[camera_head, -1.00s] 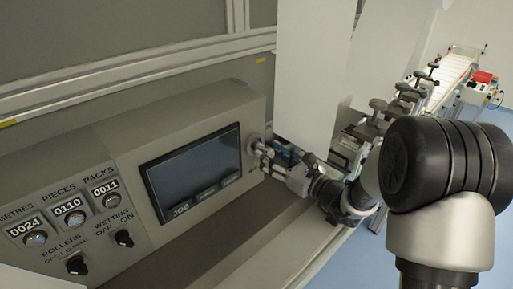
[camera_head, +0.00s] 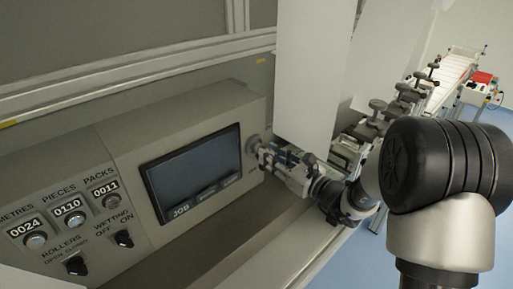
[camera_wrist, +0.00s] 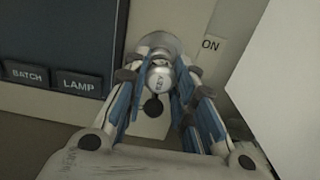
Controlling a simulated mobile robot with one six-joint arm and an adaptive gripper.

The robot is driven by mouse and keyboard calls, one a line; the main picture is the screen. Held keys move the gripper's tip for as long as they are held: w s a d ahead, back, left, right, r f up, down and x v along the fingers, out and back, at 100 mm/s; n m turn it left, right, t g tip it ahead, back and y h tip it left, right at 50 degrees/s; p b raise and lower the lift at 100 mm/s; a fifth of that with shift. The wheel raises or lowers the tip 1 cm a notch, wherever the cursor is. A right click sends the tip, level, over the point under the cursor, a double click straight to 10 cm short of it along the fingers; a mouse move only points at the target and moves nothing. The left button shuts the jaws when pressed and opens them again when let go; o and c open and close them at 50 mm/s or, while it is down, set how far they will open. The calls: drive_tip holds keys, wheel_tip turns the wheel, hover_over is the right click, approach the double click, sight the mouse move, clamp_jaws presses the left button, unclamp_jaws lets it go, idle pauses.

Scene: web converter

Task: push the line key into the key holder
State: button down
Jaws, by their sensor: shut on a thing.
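The line key (camera_wrist: 160,78) shows in the wrist view as a silvery round head with lettering, between my fingertips. My gripper (camera_wrist: 158,68) is shut on it, with blue-sided fingers on either side. The key holder (camera_wrist: 160,44) is a round metal collar on the panel face, directly behind the key; how deep the key sits in it is hidden. In the head view my gripper (camera_head: 262,150) reaches the right end of the panel, at the round holder (camera_head: 253,143) beside the screen. The key is too small to make out there.
The dark screen (camera_head: 192,172) is just left of the holder, and an ON label (camera_wrist: 210,44) is at its right. A ledge (camera_head: 235,225) runs below.

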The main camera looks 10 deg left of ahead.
drive_tip(key=shift+d, duration=0.1)
drive_tip(key=v, duration=0.8)
drive_tip(key=shift+s+d, duration=0.25)
drive_tip(key=shift+s, duration=0.05)
idle(0.7)
